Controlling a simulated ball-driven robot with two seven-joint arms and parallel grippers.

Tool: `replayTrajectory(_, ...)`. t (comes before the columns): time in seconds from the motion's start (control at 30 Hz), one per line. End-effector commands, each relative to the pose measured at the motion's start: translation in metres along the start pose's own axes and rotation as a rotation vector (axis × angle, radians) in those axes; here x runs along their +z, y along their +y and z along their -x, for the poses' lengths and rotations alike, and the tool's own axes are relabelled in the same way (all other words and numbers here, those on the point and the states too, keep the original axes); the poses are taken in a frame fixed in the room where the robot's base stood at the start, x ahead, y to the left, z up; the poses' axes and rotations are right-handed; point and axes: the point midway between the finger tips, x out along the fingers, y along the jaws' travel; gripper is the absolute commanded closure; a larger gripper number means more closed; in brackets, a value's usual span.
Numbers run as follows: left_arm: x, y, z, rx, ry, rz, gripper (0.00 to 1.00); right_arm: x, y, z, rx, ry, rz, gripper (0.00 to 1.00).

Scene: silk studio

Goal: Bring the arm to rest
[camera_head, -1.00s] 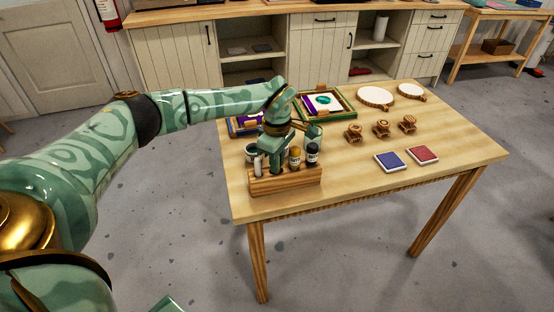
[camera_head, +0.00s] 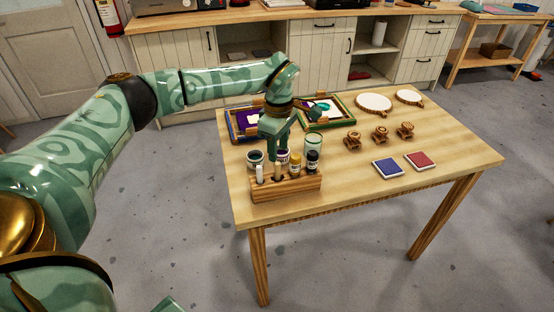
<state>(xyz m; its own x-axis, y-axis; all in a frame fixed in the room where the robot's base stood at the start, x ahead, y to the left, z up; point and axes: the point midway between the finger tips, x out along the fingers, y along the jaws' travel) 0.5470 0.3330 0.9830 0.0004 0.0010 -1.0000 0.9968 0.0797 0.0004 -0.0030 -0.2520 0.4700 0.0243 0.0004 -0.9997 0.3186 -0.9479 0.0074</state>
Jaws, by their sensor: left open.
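My left arm reaches in from the left over the wooden table (camera_head: 440,150). Its gripper (camera_head: 274,158) points down, open, just above and behind the wooden rack (camera_head: 288,188). The rack holds several small bottles and sticks, among them a yellow-labelled bottle (camera_head: 296,163) and a dark bottle (camera_head: 313,161). The fingertips are partly lost among the rack's contents, and I see nothing held between them. My right gripper is not in view.
Behind the gripper lie two framed screens, one purple (camera_head: 246,118) and one green-edged (camera_head: 341,104). A glass jar (camera_head: 313,142) stands close by. The front right is clear.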

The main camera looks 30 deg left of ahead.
Motion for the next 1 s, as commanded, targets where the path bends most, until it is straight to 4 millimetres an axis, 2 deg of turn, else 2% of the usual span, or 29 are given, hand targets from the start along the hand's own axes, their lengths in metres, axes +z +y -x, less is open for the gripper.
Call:
replayTrajectory(0.03,0.0,0.001,0.02,0.006,0.001,-0.001,0.59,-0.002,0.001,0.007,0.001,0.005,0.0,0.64)
replayTrajectory(0.1,0.0,0.0,0.037,0.005,0.001,-0.001,0.59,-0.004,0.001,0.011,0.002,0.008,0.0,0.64)
replayTrajectory(0.2,0.0,0.0,0.058,0.003,0.001,0.0,0.59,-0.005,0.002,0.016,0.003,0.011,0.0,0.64)
replayTrajectory(0.33,0.0,0.0,0.075,0.001,0.001,-0.001,0.59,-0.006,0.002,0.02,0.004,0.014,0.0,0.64)
replayTrajectory(0.5,0.0,0.0,0.082,-0.001,0.001,-0.001,0.59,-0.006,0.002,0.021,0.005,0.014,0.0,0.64)
replayTrajectory(1.0,0.0,0.0,0.082,-0.001,0.001,-0.001,0.59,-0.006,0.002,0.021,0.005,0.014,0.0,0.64)
